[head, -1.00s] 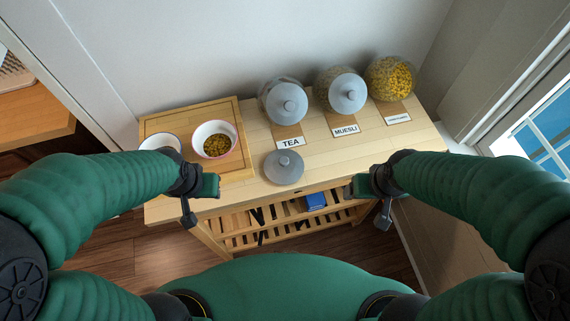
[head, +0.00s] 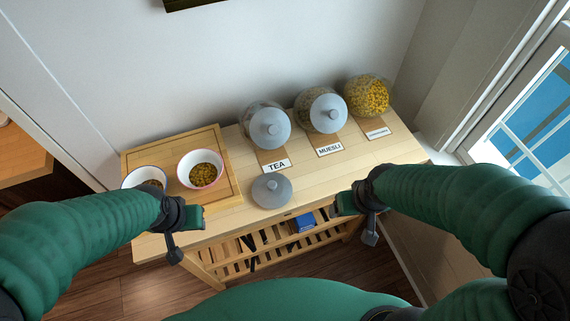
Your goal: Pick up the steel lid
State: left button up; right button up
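A round grey steel lid (head: 271,191) with a knob on top lies on the wooden table, in front of the jar with the TEA card. My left gripper (head: 198,217) is to the left of the lid, at the table's front edge, apart from it. My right gripper (head: 340,204) is to the right of the lid, also near the front edge and apart from it. Nothing shows in either gripper. The finger gaps are too small and turned away to tell whether they are open.
Two lidded glass jars, TEA (head: 268,126) and MUESLI (head: 322,111), and an uncovered jar of yellow pasta (head: 367,96) stand behind the lid. Two bowls, one in front (head: 201,169) and one at left (head: 144,178), stand on a wooden board (head: 217,140). Bare tabletop surrounds the lid.

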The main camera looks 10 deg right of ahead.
aim_at(272, 190)
jog(key=j, duration=0.35)
jog(key=k+j+z, duration=0.1)
jog(key=j, duration=0.25)
jog(key=k+j, duration=0.1)
jog(key=j, duration=0.25)
jog(key=i+j+z, duration=0.1)
jog(key=j, duration=0.3)
jog(key=i+j+z, duration=0.1)
jog(key=j, duration=0.3)
jog(key=i+j+z, duration=0.1)
jog(key=j, duration=0.35)
jog(key=i+j, duration=0.1)
jog(key=i, duration=0.15)
